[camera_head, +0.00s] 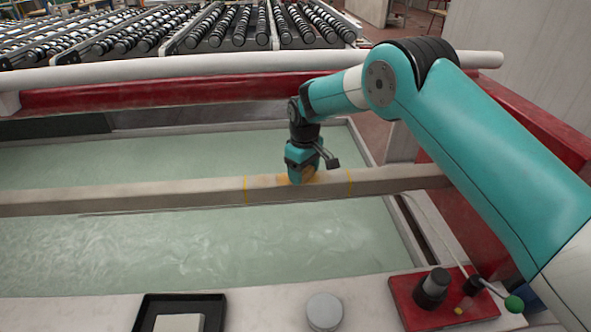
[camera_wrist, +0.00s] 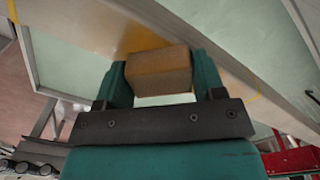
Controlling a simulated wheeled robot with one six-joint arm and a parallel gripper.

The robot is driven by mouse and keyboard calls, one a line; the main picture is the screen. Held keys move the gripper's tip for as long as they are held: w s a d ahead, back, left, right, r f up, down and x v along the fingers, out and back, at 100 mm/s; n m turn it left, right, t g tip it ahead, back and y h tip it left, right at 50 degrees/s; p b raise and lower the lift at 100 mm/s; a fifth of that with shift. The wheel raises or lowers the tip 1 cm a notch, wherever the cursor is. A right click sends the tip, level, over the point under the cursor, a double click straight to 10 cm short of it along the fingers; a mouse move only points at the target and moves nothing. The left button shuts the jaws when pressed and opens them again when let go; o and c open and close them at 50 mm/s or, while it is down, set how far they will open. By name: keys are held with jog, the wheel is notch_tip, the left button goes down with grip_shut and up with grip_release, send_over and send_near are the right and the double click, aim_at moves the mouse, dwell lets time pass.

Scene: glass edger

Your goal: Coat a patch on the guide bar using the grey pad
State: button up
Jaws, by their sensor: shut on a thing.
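The guide bar (camera_head: 130,196) is a long pale beam that runs across the greenish basin. Two thin yellow lines on it bound a patch (camera_head: 335,180), and an orange-yellow smear shows there beside my gripper (camera_head: 300,170). My gripper is shut on a block-shaped pad (camera_wrist: 158,75), which looks tan-brown with an orange tint at its upper edge. In the wrist view the pad's far end meets the bar (camera_wrist: 205,45), seemingly in contact. Yellow marks also show on the bar there. The face of the pad against the bar is hidden.
A black tray (camera_head: 215,302) with a pale block in it, a round grey lid (camera_head: 324,311) and a red plate (camera_head: 405,295) with black knobs and a green ball sit on the front ledge. A white pipe (camera_head: 200,67) and rollers lie behind.

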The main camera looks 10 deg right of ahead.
aim_at(342, 175)
jog(key=shift+d+p, duration=0.6)
jog(key=shift+d, duration=4.85)
jog(key=shift+r, duration=0.1)
jog(key=shift+r+p, duration=1.95)
jog(key=shift+r, duration=1.05)
